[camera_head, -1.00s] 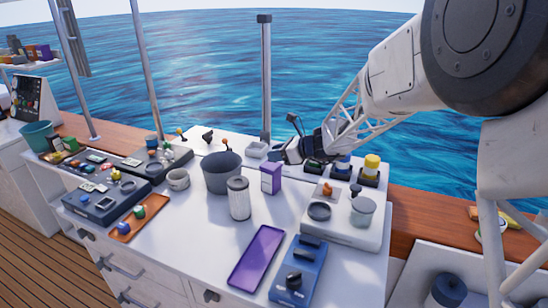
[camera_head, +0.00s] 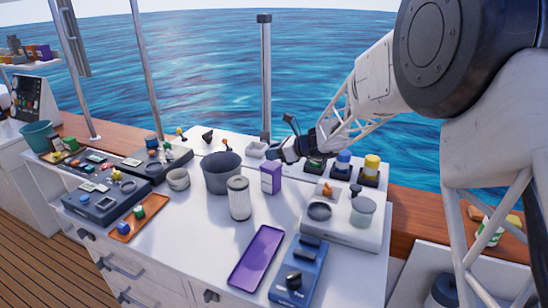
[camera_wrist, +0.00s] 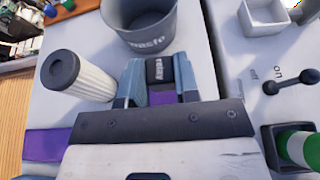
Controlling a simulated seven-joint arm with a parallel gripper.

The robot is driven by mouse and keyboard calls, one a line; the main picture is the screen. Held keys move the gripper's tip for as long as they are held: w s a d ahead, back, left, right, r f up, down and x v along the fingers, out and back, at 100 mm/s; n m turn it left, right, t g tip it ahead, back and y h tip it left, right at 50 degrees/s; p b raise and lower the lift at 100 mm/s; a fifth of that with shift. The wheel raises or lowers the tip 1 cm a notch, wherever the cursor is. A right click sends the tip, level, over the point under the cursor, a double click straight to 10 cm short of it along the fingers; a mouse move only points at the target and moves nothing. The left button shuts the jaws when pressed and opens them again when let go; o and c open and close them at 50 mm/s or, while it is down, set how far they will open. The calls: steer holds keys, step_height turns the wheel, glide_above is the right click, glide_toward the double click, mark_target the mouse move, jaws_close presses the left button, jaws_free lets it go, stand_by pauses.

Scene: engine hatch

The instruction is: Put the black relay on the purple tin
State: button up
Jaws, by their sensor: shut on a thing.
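The purple tin (camera_head: 271,178) is an upright box on the white worktop, right of the grey waste bin. My gripper (camera_head: 274,152) is just above and behind it in the head view. In the wrist view, the gripper is shut on the black relay (camera_wrist: 161,69), whose white lettering faces the camera. A purple patch of the tin (camera_wrist: 161,97) shows between the fingers, next to the relay. I cannot tell whether the relay touches the tin. The relay cannot be made out in the head view.
The waste bin (camera_head: 222,173) and a white ribbed filter (camera_head: 239,198) stand close to the tin. A flat purple tray (camera_head: 257,256) and a blue switch unit (camera_head: 299,270) lie in front. Worktop between the filter and orange tray (camera_head: 139,217) is clear.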

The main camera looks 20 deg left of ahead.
steer(key=shift+f, duration=1.05)
steer(key=shift+f, duration=0.15)
steer(key=o, duration=0.9)
steer(key=shift+r, duration=0.2)
steer(key=v, duration=1.2)
